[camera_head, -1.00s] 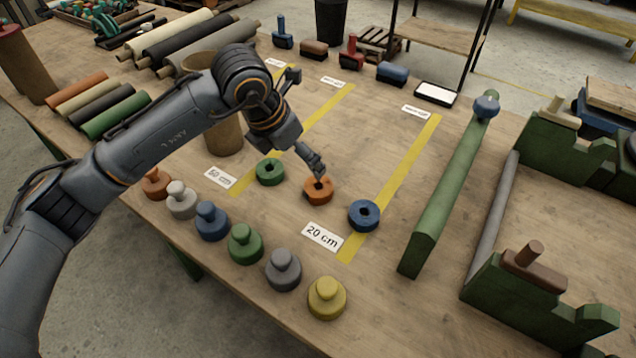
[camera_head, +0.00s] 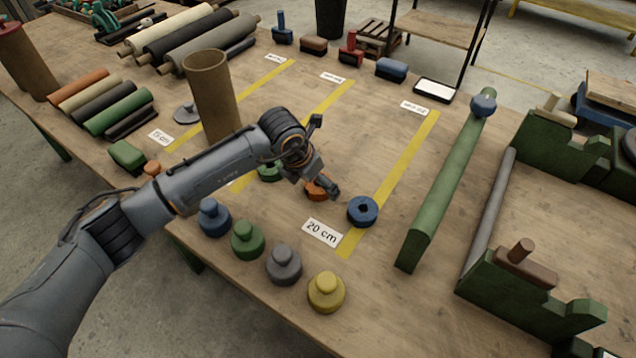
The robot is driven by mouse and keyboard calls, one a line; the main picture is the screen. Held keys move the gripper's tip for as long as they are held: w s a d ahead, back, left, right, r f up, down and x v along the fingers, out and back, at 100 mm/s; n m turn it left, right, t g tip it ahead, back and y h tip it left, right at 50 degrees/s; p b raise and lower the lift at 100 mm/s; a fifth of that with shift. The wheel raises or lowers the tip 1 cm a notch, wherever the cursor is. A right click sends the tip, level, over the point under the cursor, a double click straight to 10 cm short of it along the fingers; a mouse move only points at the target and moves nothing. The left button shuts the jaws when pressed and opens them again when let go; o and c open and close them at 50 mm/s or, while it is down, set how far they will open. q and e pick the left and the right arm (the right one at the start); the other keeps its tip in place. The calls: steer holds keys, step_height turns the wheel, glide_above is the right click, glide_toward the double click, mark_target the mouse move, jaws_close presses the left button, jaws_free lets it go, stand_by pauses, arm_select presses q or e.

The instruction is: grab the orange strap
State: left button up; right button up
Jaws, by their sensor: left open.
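The orange strap is a small coiled roll (camera_head: 314,193) on the wooden table, between the green coil (camera_head: 268,172) and the blue coil (camera_head: 363,211). My left gripper (camera_head: 332,190) is open, low over the right side of the orange coil, and hides part of it. I cannot tell whether the fingers touch it. My left arm passes in front of the green coil and hides part of it. My right gripper is not in view.
Knobbed weights, blue (camera_head: 212,217), green (camera_head: 247,240), grey (camera_head: 284,265) and yellow (camera_head: 326,292), line the front edge. A cardboard tube (camera_head: 210,95) stands behind my arm. A long green bar (camera_head: 450,185) lies right.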

arm_select(q)
steer(key=shift+f, duration=0.1)
steer(key=shift+c, duration=0.5)
steer(key=c, duration=1.2)
